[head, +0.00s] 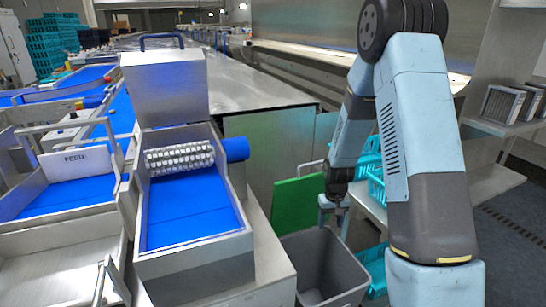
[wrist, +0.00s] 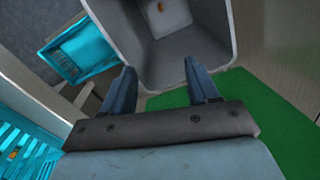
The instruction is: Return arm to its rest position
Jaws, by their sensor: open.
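My gripper (head: 334,212) hangs from my blue-grey arm on the right of the head view, above the grey bin (head: 354,273). In the wrist view my gripper (wrist: 160,80) has its two fingers spread apart with nothing between them. They point towards the bin's opening. The bin (wrist: 207,52) shows there with a small orange-brown piece (wrist: 161,7) lying inside; the rest of its inside is partly cut off by the frame.
A green panel (head: 296,204) stands beside the bin. The blue-belted feed machine (head: 196,212) is left. A metal shelf (head: 493,184) runs behind my arm.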

